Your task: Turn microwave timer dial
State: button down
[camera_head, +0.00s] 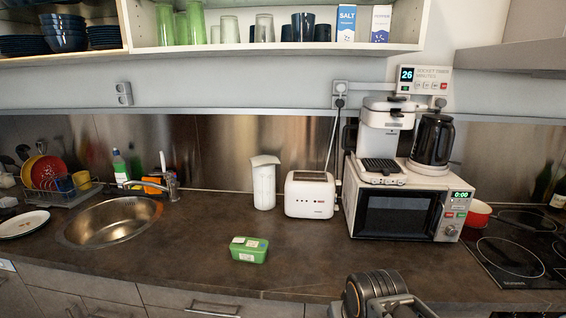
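A white microwave (396,208) with a dark door stands on the counter right of the middle. Its control panel on the right has a green display reading 0:00 (461,195), with small buttons under it. The round timer dial (450,230) sits at the bottom of that panel. Part of my arm shows at the bottom edge, in front of the counter and below the microwave, well apart from the dial. My gripper's fingers cannot be made out.
A coffee machine (385,135) and a black kettle (432,140) stand on top of the microwave. A white toaster (310,195) is to its left, a red pot (478,214) and stove (515,256) to its right. A green box (249,250) lies on the counter. The counter before the microwave is clear.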

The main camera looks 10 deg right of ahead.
aim_at(451, 231)
jog(key=z, duration=1.35)
jog(key=k, duration=0.5)
jog(key=u, duration=0.6)
jog(key=i, duration=0.9)
jog(key=z, duration=0.45)
